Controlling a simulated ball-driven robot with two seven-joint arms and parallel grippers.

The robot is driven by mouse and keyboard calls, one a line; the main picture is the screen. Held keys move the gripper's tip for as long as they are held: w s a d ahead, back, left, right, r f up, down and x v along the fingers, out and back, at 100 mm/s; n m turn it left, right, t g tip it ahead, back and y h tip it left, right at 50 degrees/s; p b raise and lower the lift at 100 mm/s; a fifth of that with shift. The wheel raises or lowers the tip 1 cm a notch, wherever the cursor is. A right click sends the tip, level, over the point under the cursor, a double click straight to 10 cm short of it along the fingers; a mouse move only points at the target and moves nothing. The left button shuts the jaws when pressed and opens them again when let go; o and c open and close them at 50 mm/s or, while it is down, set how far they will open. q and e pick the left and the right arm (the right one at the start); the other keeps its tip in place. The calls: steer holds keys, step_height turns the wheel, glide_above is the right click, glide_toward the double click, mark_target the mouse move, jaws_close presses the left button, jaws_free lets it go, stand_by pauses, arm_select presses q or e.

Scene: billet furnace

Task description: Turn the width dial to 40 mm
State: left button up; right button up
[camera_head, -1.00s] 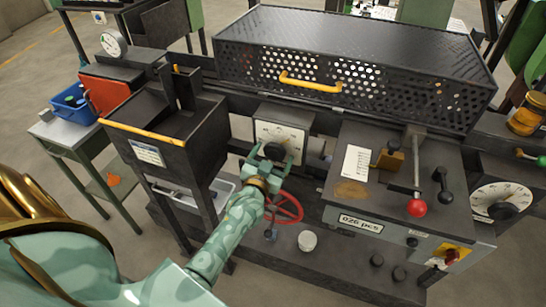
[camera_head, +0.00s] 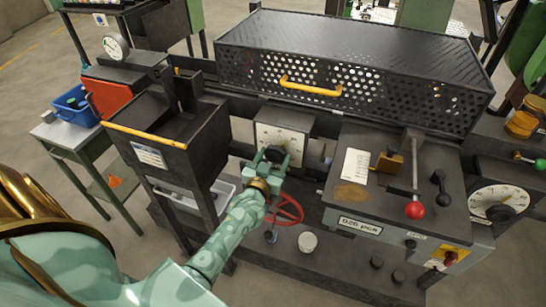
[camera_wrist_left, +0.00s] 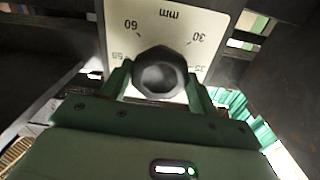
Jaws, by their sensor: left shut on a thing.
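The width dial's white plate (camera_head: 283,138) is on the front of a dark box in the middle of the head view. In the left wrist view the plate (camera_wrist_left: 181,20) reads "mm", with 60 and 30 beside it and further numbers partly covered. Its black faceted knob (camera_wrist_left: 160,73) sits between the fingers of my left gripper (camera_wrist_left: 159,83). My left gripper, also in the head view (camera_head: 273,155), is shut on the knob. The knob's pointer is hidden, so I cannot tell the setting. My right gripper is not in view.
A red handwheel (camera_head: 287,209) is just below my left gripper. A dark hopper with a yellow edge (camera_head: 145,135) stands to the left. A control box with a red-knobbed lever (camera_head: 415,209) and another white dial (camera_head: 498,201) are to the right. A perforated guard (camera_head: 345,70) lies behind.

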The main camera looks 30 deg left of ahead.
arm_select(q)
steer(key=n+p, duration=0.1)
steer(key=n, duration=0.2)
steer(key=shift+r+n, duration=0.15)
steer(key=shift+n, duration=0.15)
steer(key=n+p, duration=0.1)
steer(key=n, duration=0.3)
steer(key=shift+n+p, duration=0.3)
steer(key=shift+p, duration=0.05)
steer(key=n, duration=0.3)
steer(key=shift+n, duration=2.3)
steer(key=o, duration=1)
steer(key=shift+s, duration=0.1)
